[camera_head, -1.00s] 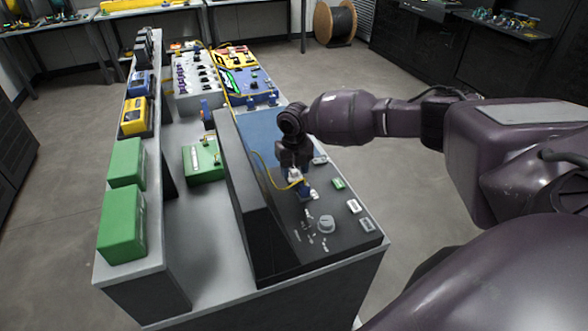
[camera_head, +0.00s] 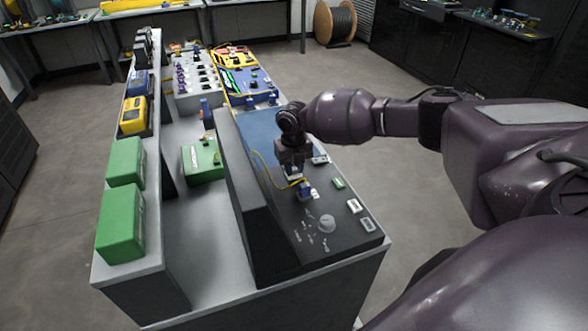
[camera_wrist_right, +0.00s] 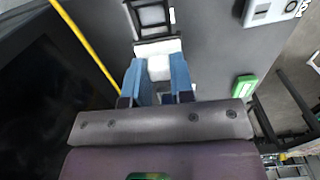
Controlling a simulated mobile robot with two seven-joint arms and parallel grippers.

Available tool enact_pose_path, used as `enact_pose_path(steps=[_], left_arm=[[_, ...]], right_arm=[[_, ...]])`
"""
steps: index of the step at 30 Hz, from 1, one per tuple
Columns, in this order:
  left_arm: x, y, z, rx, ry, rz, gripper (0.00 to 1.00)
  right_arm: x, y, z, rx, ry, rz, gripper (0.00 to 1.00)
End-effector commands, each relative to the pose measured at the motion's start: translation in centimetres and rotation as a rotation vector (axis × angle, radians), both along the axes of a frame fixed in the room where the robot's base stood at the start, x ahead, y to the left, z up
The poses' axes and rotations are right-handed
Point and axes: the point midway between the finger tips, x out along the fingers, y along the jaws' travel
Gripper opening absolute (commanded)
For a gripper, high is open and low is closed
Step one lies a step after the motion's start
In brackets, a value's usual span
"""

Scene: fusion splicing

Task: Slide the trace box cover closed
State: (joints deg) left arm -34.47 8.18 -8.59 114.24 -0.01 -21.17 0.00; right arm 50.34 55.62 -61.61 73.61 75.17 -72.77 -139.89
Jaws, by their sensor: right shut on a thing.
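My right gripper (camera_head: 294,173) is low over the black sloping console panel, pointing down. In the right wrist view its two blue fingers (camera_wrist_right: 157,82) are shut on a small white block (camera_wrist_right: 159,68), which looks like the trace box cover. Just ahead of the block is a black-framed part with a pale inside (camera_wrist_right: 153,17), probably the trace box. In the head view a small blue and white piece (camera_head: 305,190) sits just in front of the fingers. The gripper partly hides this spot, so I cannot tell how far the cover is shut. My left gripper is not in view.
A yellow cable (camera_head: 268,176) curves over the console (camera_head: 281,220) near the gripper. A green module (camera_head: 339,183), pale modules (camera_head: 354,206) and a grey knob (camera_head: 327,223) lie nearby. The dark raised screen housing (camera_head: 245,195) stands left of the gripper.

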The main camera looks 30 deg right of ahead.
Motion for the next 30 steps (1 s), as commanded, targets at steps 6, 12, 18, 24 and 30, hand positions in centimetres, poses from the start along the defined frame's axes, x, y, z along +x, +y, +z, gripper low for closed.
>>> enact_pose_path(steps=[6, 12, 18, 24, 30], left_arm=[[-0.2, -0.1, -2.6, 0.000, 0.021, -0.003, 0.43], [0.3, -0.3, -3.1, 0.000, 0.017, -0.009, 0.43], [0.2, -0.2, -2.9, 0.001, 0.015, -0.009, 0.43], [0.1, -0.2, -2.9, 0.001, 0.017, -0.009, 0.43], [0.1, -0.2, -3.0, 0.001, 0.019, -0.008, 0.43]], right_arm=[[2.8, -0.7, -0.4, -0.002, -0.004, -0.003, 0.00], [4.1, -1.0, -0.1, 0.001, -0.002, -0.002, 0.00], [4.3, -1.1, 0.2, 0.000, -0.005, -0.002, 0.00], [4.4, -1.1, 0.3, -0.001, -0.008, -0.002, 0.28], [4.3, -1.1, 0.2, 0.000, -0.004, -0.001, 0.49]])
